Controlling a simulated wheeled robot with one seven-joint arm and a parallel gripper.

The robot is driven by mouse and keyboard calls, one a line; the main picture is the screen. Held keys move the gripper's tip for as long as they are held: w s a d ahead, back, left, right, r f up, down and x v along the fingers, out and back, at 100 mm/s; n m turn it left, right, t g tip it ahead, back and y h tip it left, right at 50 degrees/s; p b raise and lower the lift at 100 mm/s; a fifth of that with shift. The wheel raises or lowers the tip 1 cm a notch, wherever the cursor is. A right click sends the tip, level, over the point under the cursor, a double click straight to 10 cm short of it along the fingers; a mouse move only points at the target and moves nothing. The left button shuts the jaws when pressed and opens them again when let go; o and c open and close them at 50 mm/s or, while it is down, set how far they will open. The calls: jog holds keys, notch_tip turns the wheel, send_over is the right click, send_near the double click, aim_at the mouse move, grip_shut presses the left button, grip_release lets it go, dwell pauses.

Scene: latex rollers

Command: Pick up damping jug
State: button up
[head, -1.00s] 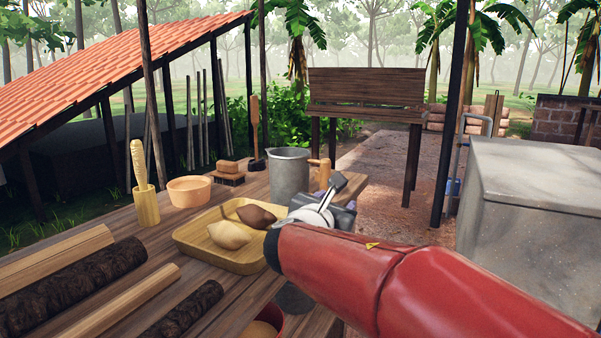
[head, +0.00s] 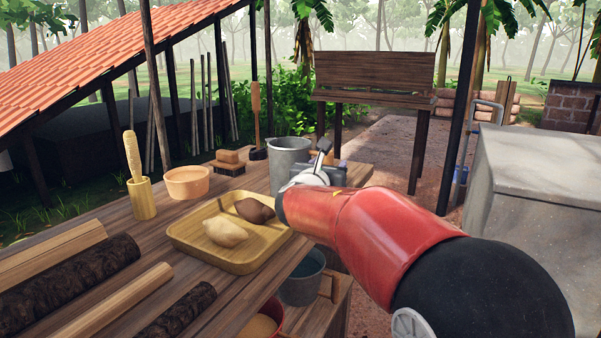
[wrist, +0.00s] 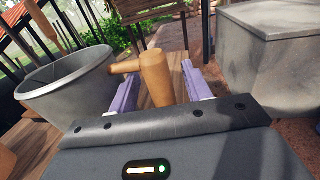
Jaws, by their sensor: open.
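The damping jug (head: 289,155) is a grey metal vessel standing upright at the far right of the wooden table. In the wrist view the jug (wrist: 65,85) is at left, with its wooden handle (wrist: 156,78) sticking out to the right. My gripper (wrist: 160,72) is open, with one purple finger on each side of the handle. A small gap shows beside the right finger; whether the left finger touches the handle's bar I cannot tell. In the head view my arm hides the fingers and much of the handle.
A wooden tray (head: 180,238) with two lumps stands left of my arm. A pinkish bowl (head: 187,183) and brushes (head: 229,162) are further left. A second grey vessel (head: 302,285) with a wooden handle stands lower, beside the table. A concrete block (head: 540,185) is at right.

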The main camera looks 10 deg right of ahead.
jog(key=shift+c, duration=0.3)
grip_shut()
jog(key=shift+r, duration=0.25)
